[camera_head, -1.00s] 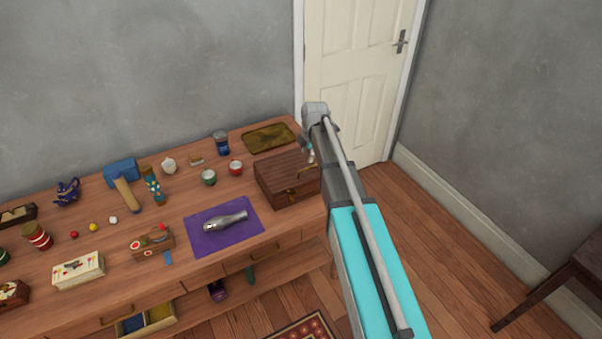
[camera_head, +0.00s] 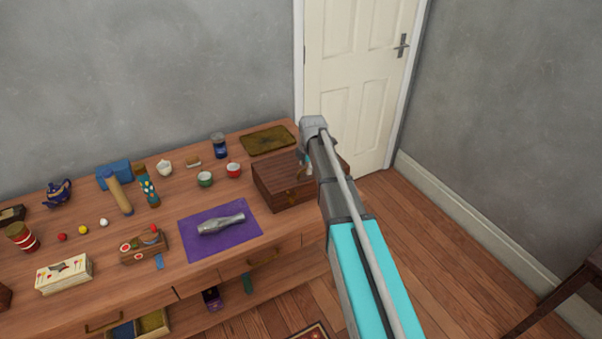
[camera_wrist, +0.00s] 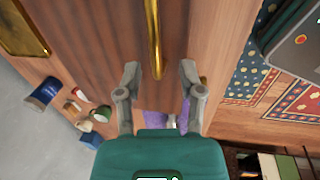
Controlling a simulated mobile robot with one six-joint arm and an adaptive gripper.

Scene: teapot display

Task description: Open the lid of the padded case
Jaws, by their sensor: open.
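The case is a brown wooden box (camera_head: 285,181) at the right end of the wooden dresser, and its lid looks shut. In the wrist view, a brown wooden surface, which looks like the lid (camera_wrist: 95,35), fills the upper middle. In the head view, my arm hides part of the box's right side and most of my gripper (camera_head: 305,162).
A gold tray (camera_head: 268,140) lies behind the box. A blue can (camera_head: 219,146), a green cup (camera_head: 205,180) and a red cup (camera_head: 233,170) stand to its left. A silver bottle (camera_head: 221,224) lies on a purple cloth (camera_head: 188,240). A door (camera_head: 352,70) stands behind my arm.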

